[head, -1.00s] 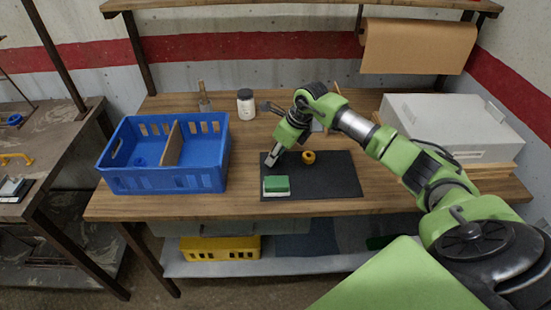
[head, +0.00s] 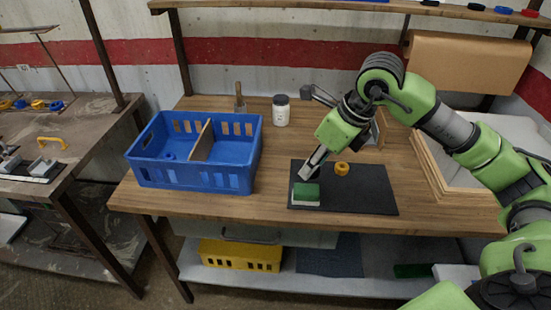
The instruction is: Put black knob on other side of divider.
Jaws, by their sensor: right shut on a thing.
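The blue crate (head: 150,177) stands at the left of the bench, with a wooden divider (head: 202,141) across it. A small blue knob (head: 170,156) lies in its left compartment. My right gripper (head: 307,173) is low over the left part of the black mat (head: 365,200), just behind the green and white block (head: 306,194). It is shut on a dark thing (head: 315,173) that I take for the black knob; the fingers and the dark mat hide most of it. A yellow-orange knob (head: 342,169) lies on the mat to the right. My left gripper is out of view.
A white jar (head: 281,111) with a dark lid and a brush (head: 239,98) stand behind the crate. A pale open box (head: 430,165) is at the right, partly behind my arm. Bare bench lies between crate and mat. A yellow crate (head: 240,255) sits on the lower shelf.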

